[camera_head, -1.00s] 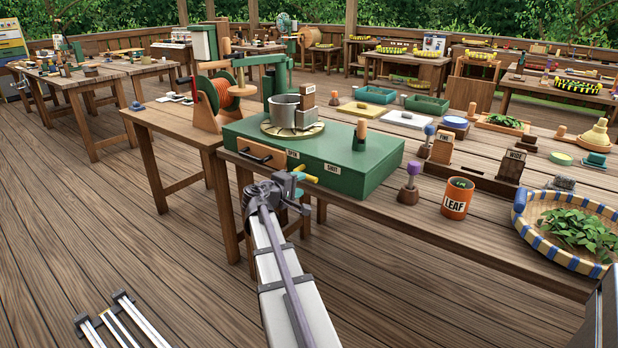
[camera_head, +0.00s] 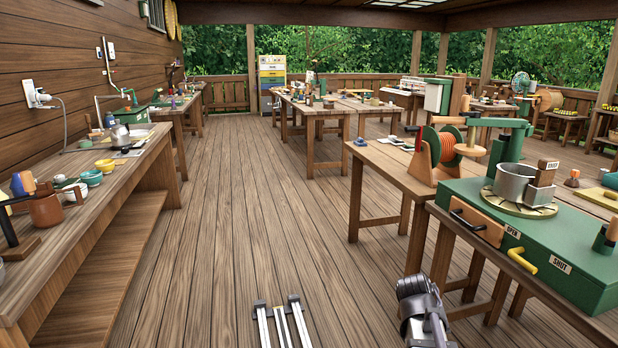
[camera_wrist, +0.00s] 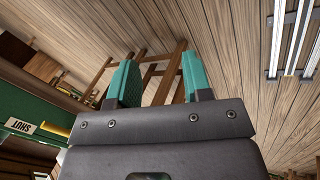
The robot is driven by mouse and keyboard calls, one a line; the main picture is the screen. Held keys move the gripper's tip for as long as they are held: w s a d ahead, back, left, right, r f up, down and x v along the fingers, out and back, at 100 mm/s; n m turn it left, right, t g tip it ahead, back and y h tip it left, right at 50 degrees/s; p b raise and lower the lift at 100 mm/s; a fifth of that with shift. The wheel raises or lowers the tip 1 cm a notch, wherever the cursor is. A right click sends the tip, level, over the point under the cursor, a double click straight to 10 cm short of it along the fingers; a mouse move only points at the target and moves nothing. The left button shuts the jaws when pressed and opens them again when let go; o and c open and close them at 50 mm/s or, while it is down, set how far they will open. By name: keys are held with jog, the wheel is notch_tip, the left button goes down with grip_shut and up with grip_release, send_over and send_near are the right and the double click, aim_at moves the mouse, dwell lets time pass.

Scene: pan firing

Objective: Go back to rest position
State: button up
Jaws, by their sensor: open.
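My gripper (camera_wrist: 156,84) shows in the wrist view with its two teal fingers apart and nothing between them. Beyond the fingers are the plank floor and wooden table legs. In the head view, part of my arm (camera_head: 422,312) shows at the bottom, in front of the green box; my gripper cannot be made out there. The green box (camera_head: 590,262) stands on the table at the right, with a metal pan (camera_head: 513,183) on its round top plate. The box's yellow handle (camera_head: 522,261) is near the SHUT label, which also shows at the left of the wrist view.
My rail (camera_head: 283,325) lies on the floor at the bottom. A long bench (camera_head: 120,180) with bowls and a kettle runs along the left wall. A wooden stand with an orange reel (camera_head: 448,150) is beside the box. The middle floor is clear.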

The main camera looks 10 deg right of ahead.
jog(key=s+a+f+n+y, duration=0.1)
jog(key=s+a+n+y, duration=0.1)
jog(key=a, duration=0.9)
jog(key=s+a+n+y, duration=0.1)
jog(key=s+a+y, duration=0.15)
jog(key=a, duration=0.85)
notch_tip(320, 180, up, 20)
jog(key=p, duration=2)
jog(key=shift+w+f, duration=0.15)
jog(key=shift+w, duration=0.25)
